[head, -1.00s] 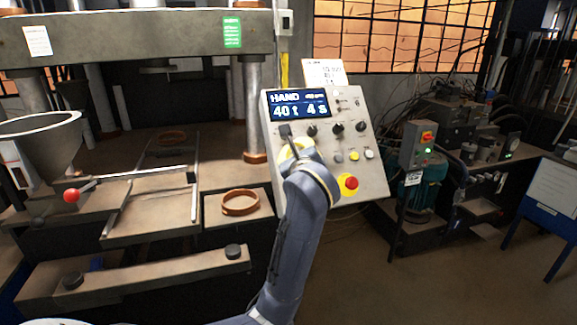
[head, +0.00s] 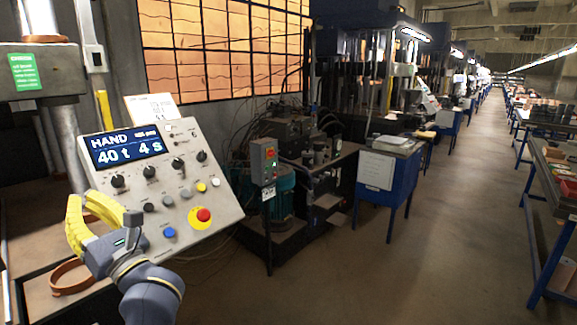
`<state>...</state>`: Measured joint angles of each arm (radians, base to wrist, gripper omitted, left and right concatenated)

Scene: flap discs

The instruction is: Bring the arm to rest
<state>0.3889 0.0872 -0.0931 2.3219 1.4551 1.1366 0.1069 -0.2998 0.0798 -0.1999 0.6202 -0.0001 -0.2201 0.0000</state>
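My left gripper (head: 78,222), with yellow fingers, is at the lower left, in front of the lower left part of the control panel (head: 185,200). One finger stands up at the left and another lies over the panel's edge. A gap shows between them and I see nothing held there. The panel is tilted, with a lit display (head: 127,147) reading "HAND 40 t 4 s", several knobs and buttons, and a red button on a yellow base (head: 201,216). My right gripper is not in view.
A brown ring (head: 68,277) lies on a ledge below the gripper. A press column (head: 68,140) stands at the left. A pump unit with a grey switch box (head: 264,162) and a blue cabinet (head: 385,180) stand right of the panel. The aisle floor (head: 440,210) is clear.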

